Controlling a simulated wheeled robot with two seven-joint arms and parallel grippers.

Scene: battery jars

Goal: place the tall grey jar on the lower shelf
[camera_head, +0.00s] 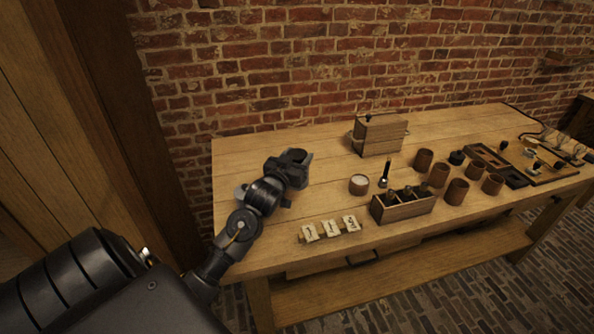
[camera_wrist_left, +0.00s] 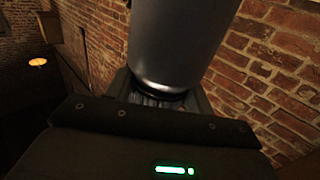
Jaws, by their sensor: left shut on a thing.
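My left gripper (camera_head: 294,164) is over the left part of the wooden bench, shut. In the left wrist view a smooth grey cylinder, the tall grey jar (camera_wrist_left: 180,40), rises close beyond the gripper body, its rounded lower edge down between dark side parts. Its top is out of that view. In the head view I cannot make the jar out clearly from the dark gripper. The lower shelf (camera_head: 400,272) is a wooden board under the bench top, and its visible part looks bare. My right gripper is not in view.
On the bench top (camera_head: 240,165) stand a wooden box (camera_head: 378,136), a rack of dark bottles (camera_head: 402,205), several brown cups (camera_head: 457,191), a small white-topped pot (camera_head: 358,184) and numbered cards (camera_head: 330,229). A drawer front is under the bench edge. A brick wall (camera_head: 330,60) is behind.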

